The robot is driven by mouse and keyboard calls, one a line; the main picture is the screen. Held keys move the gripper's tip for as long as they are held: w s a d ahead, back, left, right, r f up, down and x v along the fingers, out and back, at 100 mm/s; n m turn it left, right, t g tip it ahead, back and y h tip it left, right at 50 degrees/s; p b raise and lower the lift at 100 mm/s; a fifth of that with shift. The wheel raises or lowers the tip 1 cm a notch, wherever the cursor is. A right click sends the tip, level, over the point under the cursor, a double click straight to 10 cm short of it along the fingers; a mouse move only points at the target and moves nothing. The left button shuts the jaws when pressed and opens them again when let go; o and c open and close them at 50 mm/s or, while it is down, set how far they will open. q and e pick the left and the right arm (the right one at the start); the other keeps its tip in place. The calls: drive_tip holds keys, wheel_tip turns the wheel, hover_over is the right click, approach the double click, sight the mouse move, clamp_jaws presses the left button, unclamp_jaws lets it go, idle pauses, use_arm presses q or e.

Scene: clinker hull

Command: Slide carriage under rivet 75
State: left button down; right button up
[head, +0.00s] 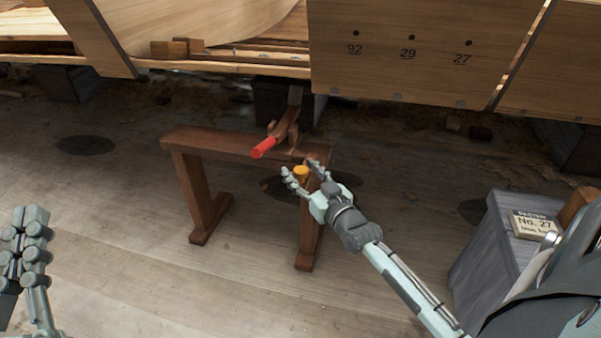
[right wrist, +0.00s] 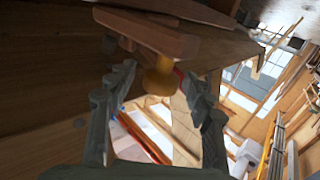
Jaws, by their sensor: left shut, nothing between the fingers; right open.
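The carriage (head: 286,130) is a brown wooden piece with a red-ended bar (head: 264,147), sitting on the rail of a wooden trestle (head: 215,141). A yellow-orange knob (head: 301,172) is at the front of the rail; it also shows in the right wrist view (right wrist: 161,77). My right gripper (head: 306,178) is open, with its fingers on either side of the knob; I cannot tell whether they touch it. My left gripper (head: 30,222) is shut and empty at the left edge. The hull plank (head: 420,50) shows rivets marked 92, 29 and 27. No number 75 is visible.
A grey box (head: 492,240) with a sign reading No. 27 (head: 533,224) and a wooden block stands at right, beside my right arm. Dark supports (head: 280,103) stand under the hull. The plank floor left of the trestle is clear.

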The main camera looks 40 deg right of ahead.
drive_tip(key=shift+w, duration=0.1)
clamp_jaws()
idle(0.3)
